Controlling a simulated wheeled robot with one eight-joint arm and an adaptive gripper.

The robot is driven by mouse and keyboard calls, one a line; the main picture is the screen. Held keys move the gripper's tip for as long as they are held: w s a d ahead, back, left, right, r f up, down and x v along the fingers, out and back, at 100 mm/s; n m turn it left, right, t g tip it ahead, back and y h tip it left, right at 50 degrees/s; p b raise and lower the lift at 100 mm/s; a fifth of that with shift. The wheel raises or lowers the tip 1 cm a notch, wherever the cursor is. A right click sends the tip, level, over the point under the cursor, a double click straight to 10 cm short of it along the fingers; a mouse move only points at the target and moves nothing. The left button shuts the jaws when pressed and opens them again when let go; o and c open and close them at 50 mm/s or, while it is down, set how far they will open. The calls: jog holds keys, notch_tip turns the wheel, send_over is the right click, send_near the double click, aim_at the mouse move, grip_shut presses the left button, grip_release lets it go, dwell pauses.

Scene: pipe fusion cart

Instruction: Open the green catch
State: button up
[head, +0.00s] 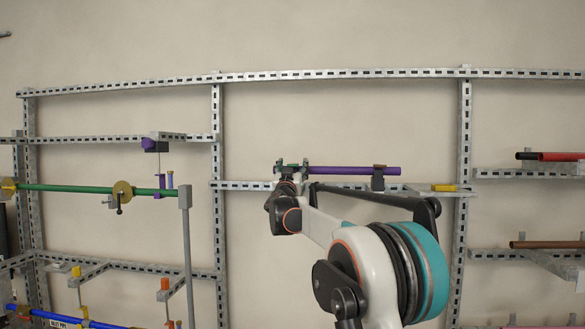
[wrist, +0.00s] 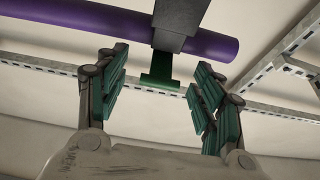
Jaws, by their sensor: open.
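The green catch (wrist: 160,80) shows in the wrist view as a small T-shaped green piece under a dark bracket (wrist: 175,22). The bracket crosses the purple pipe (wrist: 95,22), which also shows in the head view (head: 350,170). My gripper (wrist: 161,66) is open, with one green-padded finger on each side of the catch in the picture. I see no contact between fingers and catch; the depth between them is hard to tell. In the head view my gripper (head: 291,167) is at the pipe's left end, and I cannot pick out the catch there.
A slotted metal rail (head: 245,186) runs below the purple pipe. A second dark holder (head: 378,180) carries the pipe farther right, with a yellow piece (head: 443,188) beyond. A green pipe (head: 80,189) with brass discs is at left. The wall above the pipe is clear.

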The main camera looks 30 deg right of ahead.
grip_shut()
